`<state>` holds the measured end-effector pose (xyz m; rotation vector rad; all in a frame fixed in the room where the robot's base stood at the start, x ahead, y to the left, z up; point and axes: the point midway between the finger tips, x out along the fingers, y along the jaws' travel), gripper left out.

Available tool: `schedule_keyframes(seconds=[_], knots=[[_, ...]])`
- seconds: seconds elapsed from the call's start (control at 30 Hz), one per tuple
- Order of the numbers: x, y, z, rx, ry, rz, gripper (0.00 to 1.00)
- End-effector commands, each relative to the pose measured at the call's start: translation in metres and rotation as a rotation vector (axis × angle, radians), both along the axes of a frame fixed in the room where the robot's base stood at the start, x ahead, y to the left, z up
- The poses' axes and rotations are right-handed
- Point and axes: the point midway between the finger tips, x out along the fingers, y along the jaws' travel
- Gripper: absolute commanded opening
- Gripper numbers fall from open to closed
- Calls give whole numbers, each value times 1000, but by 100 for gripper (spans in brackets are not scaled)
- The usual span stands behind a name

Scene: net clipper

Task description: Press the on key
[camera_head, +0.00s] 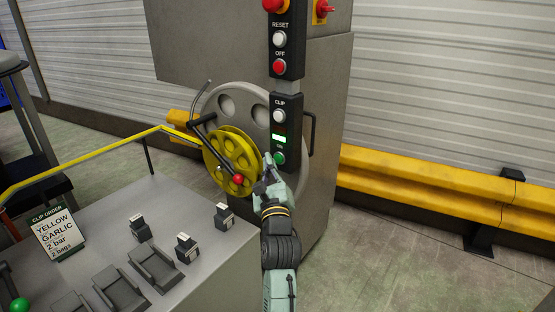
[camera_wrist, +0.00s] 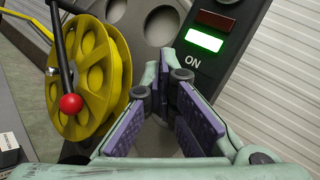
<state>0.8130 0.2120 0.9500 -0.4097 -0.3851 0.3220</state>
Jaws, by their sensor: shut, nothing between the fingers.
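The green on key (camera_head: 280,158) sits at the bottom of the black control panel (camera_head: 293,148), under the ON label. My gripper (camera_head: 268,160) is shut and empty, with its tips just left of the key in the head view. In the wrist view my gripper (camera_wrist: 173,72) reaches up to the panel (camera_wrist: 207,80), just below and left of the ON label (camera_wrist: 193,62). The key is hidden there behind the fingers. I cannot tell whether the tips touch it. A green lamp (camera_wrist: 205,40) above the label is lit.
A yellow reel (camera_head: 222,150) and a crank with a red knob (camera_head: 238,179) stand close left of my gripper. White CLIP (camera_head: 280,116) and RESET (camera_head: 279,39) keys and a red OFF key (camera_head: 279,66) are higher up. A grey table (camera_head: 200,270) is at lower left.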

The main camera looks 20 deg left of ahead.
Motion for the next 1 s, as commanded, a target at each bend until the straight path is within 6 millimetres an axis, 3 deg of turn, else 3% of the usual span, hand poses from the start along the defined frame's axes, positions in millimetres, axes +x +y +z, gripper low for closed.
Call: schedule_keyframes(seconds=[0.6, 1.0], knots=[[-45, 17, 0, -1, 0, 2, 0], [-47, 17, 0, 0, 0, 0, 0]])
